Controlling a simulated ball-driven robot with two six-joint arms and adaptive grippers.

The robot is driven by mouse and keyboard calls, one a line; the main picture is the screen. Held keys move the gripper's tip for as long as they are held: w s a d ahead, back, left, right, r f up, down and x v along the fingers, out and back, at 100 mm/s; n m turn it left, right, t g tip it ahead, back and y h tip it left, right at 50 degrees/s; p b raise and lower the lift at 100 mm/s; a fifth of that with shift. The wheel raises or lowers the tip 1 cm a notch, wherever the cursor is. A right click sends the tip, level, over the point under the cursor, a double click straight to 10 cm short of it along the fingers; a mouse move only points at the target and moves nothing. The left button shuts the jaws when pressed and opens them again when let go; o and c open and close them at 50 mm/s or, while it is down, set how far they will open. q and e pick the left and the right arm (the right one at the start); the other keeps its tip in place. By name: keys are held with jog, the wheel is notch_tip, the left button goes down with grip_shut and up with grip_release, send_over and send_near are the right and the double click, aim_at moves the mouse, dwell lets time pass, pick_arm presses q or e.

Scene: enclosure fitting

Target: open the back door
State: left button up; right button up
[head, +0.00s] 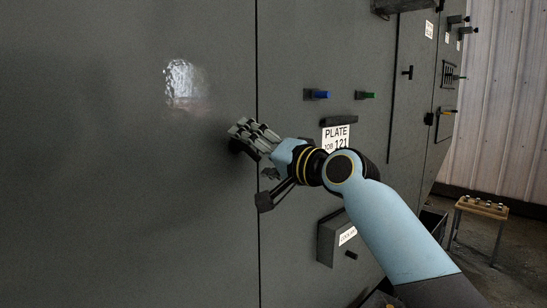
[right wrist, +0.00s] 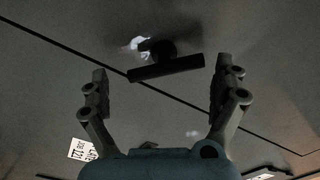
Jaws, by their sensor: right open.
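A large grey door panel (head: 110,190) fills the left of the head view, with a vertical seam at its right edge. A dark T-shaped handle (right wrist: 165,68) stands out from the grey surface in the right wrist view. In the head view the handle is mostly hidden behind my right gripper. My right gripper (right wrist: 160,88) is open, its two fingers on either side of the handle's bar with gaps between. The bar sits near the fingertips, and I see no contact. My right gripper also shows in the head view (head: 251,165), close to the seam. My left gripper is not in view.
A white plate label (head: 336,138), a blue knob (head: 317,94) and a green knob (head: 365,95) are on the panel right of the seam. A grey box (head: 338,238) juts out below. A small stool (head: 481,209) stands far right.

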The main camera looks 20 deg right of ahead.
jog(key=v, duration=1)
jog(key=shift+s, duration=0.3)
jog(key=shift+d, duration=0.1)
